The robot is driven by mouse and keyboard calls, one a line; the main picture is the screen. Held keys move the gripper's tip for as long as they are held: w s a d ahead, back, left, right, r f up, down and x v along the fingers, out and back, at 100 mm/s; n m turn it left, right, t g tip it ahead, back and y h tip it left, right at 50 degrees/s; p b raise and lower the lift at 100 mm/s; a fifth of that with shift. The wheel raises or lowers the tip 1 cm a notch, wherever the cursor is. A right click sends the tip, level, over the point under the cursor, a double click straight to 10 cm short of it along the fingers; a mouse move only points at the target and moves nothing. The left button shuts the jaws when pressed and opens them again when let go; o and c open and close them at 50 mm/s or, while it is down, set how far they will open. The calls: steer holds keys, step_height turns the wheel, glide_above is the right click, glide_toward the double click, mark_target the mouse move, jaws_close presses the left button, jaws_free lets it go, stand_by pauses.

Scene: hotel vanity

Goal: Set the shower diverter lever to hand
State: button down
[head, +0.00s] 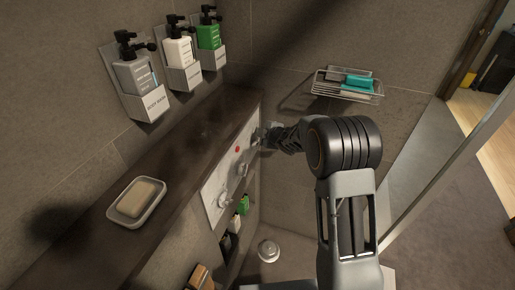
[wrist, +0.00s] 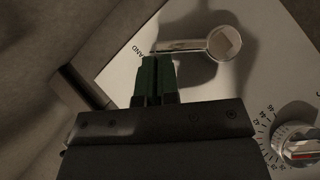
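The shower diverter lever is a shiny metal arm with a round hub (wrist: 225,43) on a pale control panel (wrist: 120,75). In the wrist view the lever points left, with its free end close to printed lettering that reads "AND", the rest being hidden or cut off. My gripper (wrist: 152,62) has green fingertips that lie side by side with no clear gap. They are just below the lever's free end in the picture; I cannot tell whether they touch it. In the head view my gripper (head: 268,137) is at the far end of the panel (head: 215,195), and the lever is mostly hidden.
A numbered dial (wrist: 297,145) with a red mark sits on the panel at lower right. A soap dish (head: 137,203) rests on the dark ledge (head: 190,140). Several pump bottles hang above the ledge. A wire basket (head: 347,85) is on the far wall. Small bottles stand below the panel.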

stand_by(0.4)
steer(key=s+r, duration=0.1)
steer(key=s+a+r, duration=0.1)
steer(key=shift+s+a+r+p, duration=0.1)
steer(key=shift+s+r+p, duration=0.05)
steer(key=shift+r+p, duration=0.25)
steer(key=v, duration=1)
steer(key=shift+r, duration=0.2)
steer(key=shift+s, duration=0.1)
